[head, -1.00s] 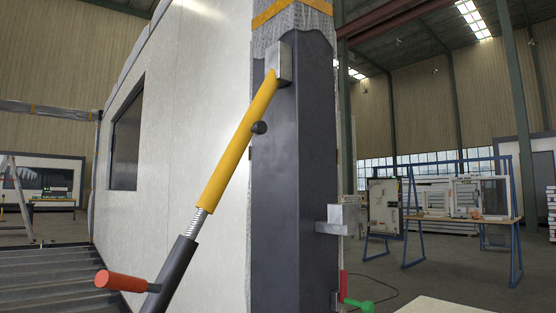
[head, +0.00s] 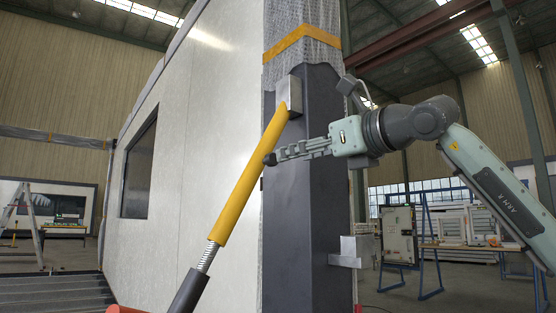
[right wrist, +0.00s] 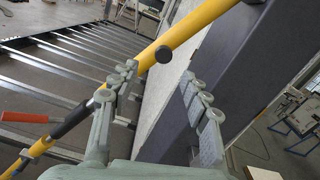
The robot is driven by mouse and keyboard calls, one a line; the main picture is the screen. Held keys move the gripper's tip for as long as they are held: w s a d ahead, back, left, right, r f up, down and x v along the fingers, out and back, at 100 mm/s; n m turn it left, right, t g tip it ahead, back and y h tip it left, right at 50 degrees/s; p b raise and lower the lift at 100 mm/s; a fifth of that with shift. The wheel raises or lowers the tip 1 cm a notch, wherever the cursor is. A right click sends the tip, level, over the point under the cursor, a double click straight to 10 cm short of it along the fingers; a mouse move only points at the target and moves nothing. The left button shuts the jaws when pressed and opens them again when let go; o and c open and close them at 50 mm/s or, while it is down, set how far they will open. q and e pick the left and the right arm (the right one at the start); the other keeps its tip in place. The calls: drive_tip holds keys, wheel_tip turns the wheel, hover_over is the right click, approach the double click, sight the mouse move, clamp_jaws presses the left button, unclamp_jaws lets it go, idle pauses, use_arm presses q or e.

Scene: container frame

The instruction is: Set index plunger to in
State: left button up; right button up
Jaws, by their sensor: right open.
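The index plunger shows as a small dark round knob (head: 269,159) on the side of the yellow tube (head: 245,185), a slanted brace in front of the dark post. In the right wrist view the knob (right wrist: 164,54) lies just beyond the open fingertips, roughly between them, with no visible contact. My right gripper (head: 283,154) reaches in from the right across the post, its fingertips close to the knob. In the right wrist view its two fingers (right wrist: 158,73) are spread and empty. How far in the plunger sits cannot be told. My left gripper is not in view.
The dark post (head: 315,215) stands right behind the brace, with a metal block (head: 351,251) on its right. A white wall panel (head: 200,160) is at the left. An orange handle (right wrist: 24,117) sticks out from the brace's lower end. Blue-framed benches (head: 430,250) stand farther back.

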sight(274, 160)
drive_tip(key=p+x, duration=0.2)
drive_tip(key=x, duration=0.5)
drive_tip(key=shift+w+r, duration=0.1)
drive_tip(key=shift+w, duration=0.3)
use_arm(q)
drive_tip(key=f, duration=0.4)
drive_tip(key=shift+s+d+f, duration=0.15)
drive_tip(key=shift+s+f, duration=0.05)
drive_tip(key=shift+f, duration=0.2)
use_arm(e)
clamp_jaws()
